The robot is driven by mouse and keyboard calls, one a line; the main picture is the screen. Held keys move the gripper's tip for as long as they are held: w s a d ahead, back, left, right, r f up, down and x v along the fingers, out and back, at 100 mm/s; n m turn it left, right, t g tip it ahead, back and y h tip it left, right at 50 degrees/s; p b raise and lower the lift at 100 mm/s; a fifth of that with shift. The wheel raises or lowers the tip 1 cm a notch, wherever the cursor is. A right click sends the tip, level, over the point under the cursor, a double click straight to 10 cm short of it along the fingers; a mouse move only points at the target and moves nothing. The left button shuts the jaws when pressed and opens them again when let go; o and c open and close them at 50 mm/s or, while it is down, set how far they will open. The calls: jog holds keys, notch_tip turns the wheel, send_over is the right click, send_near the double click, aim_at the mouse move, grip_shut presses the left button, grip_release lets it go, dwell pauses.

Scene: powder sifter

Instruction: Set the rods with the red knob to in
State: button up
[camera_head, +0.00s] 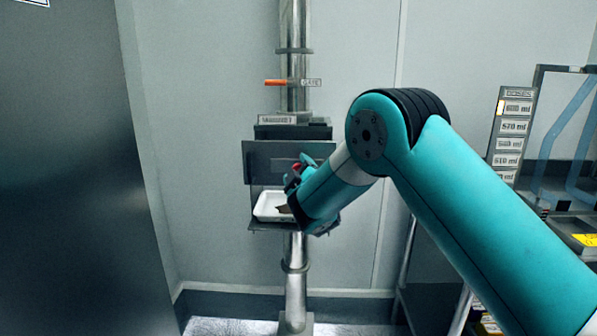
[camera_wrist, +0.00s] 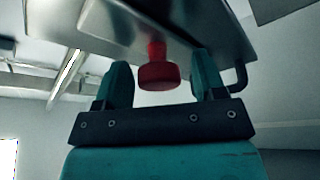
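The red knob (camera_wrist: 158,76) sits on a short red stem below a grey metal panel (camera_wrist: 195,22) in the wrist view. My gripper (camera_wrist: 160,80) is open, with one teal finger on each side of the knob. Gaps show between the knob and both fingers. In the head view a small red part, likely the knob (camera_head: 297,167), shows at my gripper (camera_head: 291,180), in front of the grey box (camera_head: 262,160) on the steel pipe. The rod behind the knob is mostly hidden, and I cannot tell how far in it sits.
A white tray (camera_head: 268,207) lies on the shelf below the box. An orange handle (camera_head: 275,83) sticks out of the pipe (camera_head: 294,25) above. A rack with volume labels (camera_head: 512,125) stands at right. A dark panel (camera_head: 70,180) fills the left.

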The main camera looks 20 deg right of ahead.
jog(key=shift+s+f, duration=0.2)
jog(key=shift+s, duration=0.05)
jog(key=b+v, duration=1.4)
jog(key=v, duration=0.3)
jog(key=shift+r, duration=0.15)
